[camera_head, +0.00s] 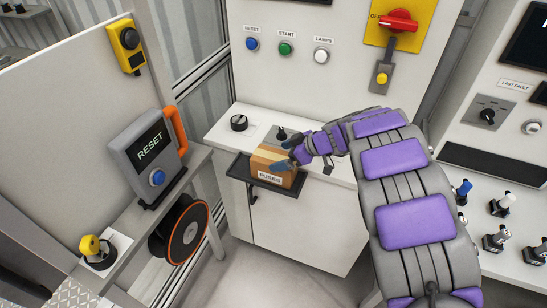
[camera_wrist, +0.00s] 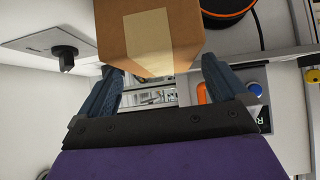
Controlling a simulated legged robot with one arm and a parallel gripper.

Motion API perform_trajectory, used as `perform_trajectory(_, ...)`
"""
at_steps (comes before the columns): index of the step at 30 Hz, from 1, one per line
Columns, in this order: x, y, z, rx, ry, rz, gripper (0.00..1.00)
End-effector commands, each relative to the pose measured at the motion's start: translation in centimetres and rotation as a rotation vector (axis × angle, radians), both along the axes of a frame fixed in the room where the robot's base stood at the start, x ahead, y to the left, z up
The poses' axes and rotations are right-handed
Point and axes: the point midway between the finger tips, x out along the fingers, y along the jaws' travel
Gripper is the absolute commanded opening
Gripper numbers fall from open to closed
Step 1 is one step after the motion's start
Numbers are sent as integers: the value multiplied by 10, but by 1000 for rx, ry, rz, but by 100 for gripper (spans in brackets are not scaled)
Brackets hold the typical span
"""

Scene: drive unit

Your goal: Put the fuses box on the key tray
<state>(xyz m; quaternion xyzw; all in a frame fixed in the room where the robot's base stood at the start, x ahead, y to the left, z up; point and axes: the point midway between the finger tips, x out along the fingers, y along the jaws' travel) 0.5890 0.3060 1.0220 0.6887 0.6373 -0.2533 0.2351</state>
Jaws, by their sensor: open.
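The fuses box (camera_head: 270,158) is a brown carton with a tan tape strip and a white FUSES label. It appears to sit upright on a small dark tray (camera_head: 238,168) that juts from the front of the white cabinet; no name shows on this tray. My gripper (camera_head: 290,158) is at the box's right side, its blue-grey fingers close to the carton. In the wrist view, the box (camera_wrist: 150,35) lies just ahead of the open, spread fingers (camera_wrist: 160,75). Whether a fingertip touches it, I cannot tell. The box hides much of the tray.
Black knobs (camera_head: 239,122) stand on the cabinet top behind the tray. A grey RESET unit (camera_head: 148,155) with an orange handle and a cable reel (camera_head: 184,233) are at the left. A panel with several toggles (camera_head: 497,238) is at the right. Floor in front of the cabinet is clear.

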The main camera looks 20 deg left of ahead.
Motion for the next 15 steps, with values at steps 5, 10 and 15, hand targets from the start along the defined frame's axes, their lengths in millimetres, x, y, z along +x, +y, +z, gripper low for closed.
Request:
perform_trajectory(5, -1, -27, 24, -1, 0, -4, 100)
perform_trajectory(10, -2, -43, 37, -1, 2, -4, 100)
perform_trajectory(15, -4, -49, 41, -2, 2, -2, 100)
